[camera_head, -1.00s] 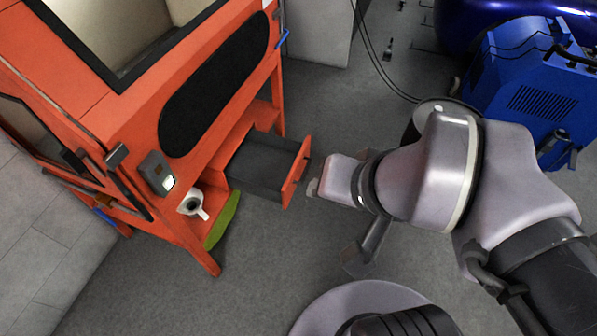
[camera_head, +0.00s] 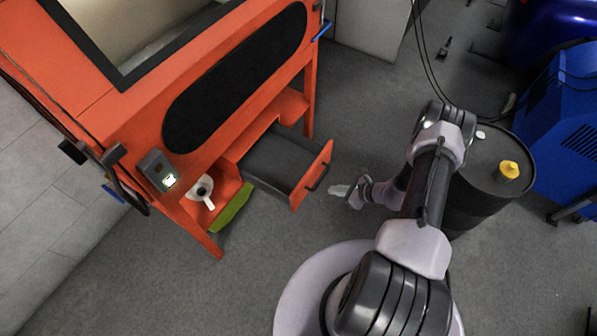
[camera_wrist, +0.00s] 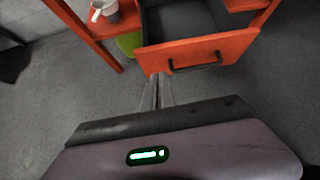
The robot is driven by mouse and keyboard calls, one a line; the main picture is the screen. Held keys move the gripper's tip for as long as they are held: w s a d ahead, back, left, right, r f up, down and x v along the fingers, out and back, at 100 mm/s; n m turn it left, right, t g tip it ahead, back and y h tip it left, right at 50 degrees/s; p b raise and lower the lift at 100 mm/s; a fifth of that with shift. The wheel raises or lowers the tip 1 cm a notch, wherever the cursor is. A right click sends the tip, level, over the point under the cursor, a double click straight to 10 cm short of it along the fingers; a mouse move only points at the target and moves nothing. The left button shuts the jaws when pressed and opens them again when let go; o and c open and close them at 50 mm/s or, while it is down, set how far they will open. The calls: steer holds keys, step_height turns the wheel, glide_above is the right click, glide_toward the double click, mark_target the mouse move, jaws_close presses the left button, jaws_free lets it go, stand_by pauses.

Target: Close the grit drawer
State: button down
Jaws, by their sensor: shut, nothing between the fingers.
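The grit drawer (camera_head: 272,165) is pulled out of the orange cabinet, with a dark grey tray inside that looks empty. Its orange front (camera_head: 312,174) carries a dark bar handle (camera_head: 318,178). In the wrist view the drawer front (camera_wrist: 200,50) faces me, with the handle (camera_wrist: 196,64) right of the fingertips. My gripper (camera_head: 336,190) is shut and empty, a short way out from the drawer front in the head view. In the wrist view its fingertips (camera_wrist: 157,80) appear just below the front's lower left edge; I cannot tell whether they touch it.
A white mug-like item (camera_head: 202,190) stands on the cabinet's lower shelf, beside a green item (camera_head: 232,208). A dark drum (camera_head: 476,190) with a yellow-topped item (camera_head: 508,170) stands right of my arm. A blue machine (camera_head: 570,130) is farther right. Grey floor is clear before the cabinet.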

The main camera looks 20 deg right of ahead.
steer(key=shift+m, duration=0.3)
steer(key=b+x, duration=0.2)
steer(key=x, duration=0.4)
steer(key=a+b+x, duration=0.1)
steer(key=b+x, duration=0.1)
steer(key=x, duration=0.5)
steer(key=shift+r, duration=0.15)
steer(key=shift+w+a+r+b, duration=0.1)
steer(key=shift+w+a+b, duration=0.15)
steer(key=shift+b, duration=0.05)
